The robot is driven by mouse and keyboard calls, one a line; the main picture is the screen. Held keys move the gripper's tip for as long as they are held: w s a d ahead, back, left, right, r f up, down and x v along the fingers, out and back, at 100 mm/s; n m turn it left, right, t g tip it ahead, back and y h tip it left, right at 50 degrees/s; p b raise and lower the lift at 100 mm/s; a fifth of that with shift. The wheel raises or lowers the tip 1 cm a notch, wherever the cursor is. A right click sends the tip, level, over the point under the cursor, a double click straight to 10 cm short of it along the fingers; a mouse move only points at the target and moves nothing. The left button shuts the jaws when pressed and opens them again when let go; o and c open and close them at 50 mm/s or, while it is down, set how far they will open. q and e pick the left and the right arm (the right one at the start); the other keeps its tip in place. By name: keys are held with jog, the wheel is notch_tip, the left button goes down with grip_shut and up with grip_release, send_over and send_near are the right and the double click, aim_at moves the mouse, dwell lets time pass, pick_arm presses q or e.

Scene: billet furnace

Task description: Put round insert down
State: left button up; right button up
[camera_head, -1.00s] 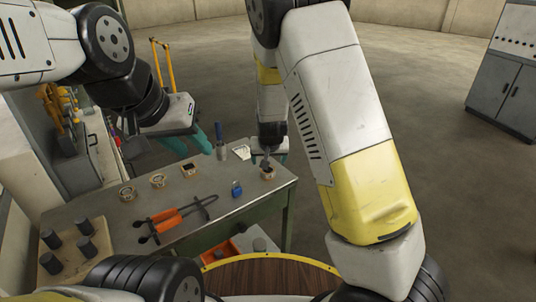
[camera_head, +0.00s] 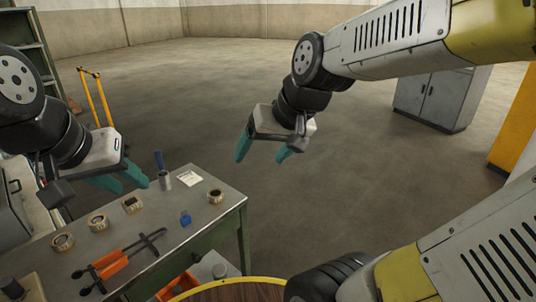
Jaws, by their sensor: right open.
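Several small round tan pieces sit in a row on the grey workbench (camera_head: 190,228). The rightmost round piece (camera_head: 215,196), with a dark centre, stands apart near the right edge; I cannot tell which of them is the round insert. The others are a dark-centred piece (camera_head: 131,204) and two lighter-centred ones (camera_head: 97,223) (camera_head: 63,242). My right gripper (camera_head: 260,161) is open and empty, in the air beyond the bench's right edge, above and right of the rightmost piece. My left gripper (camera_head: 134,188) has its teal fingers apart, empty, above the bench's far left side.
Orange-handled tongs (camera_head: 115,262) lie at the bench's front left. A blue item (camera_head: 185,219), a blue-handled tool in a grey cup (camera_head: 164,172) and a white card (camera_head: 190,178) are also there. A grey cabinet (camera_head: 436,98) stands far right. Open floor lies beyond the bench.

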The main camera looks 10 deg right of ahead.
jog(key=s+d+r+h, duration=0.1)
jog(key=s+d, duration=0.1)
jog(key=s, duration=0.4)
jog(key=shift+d+r, duration=0.15)
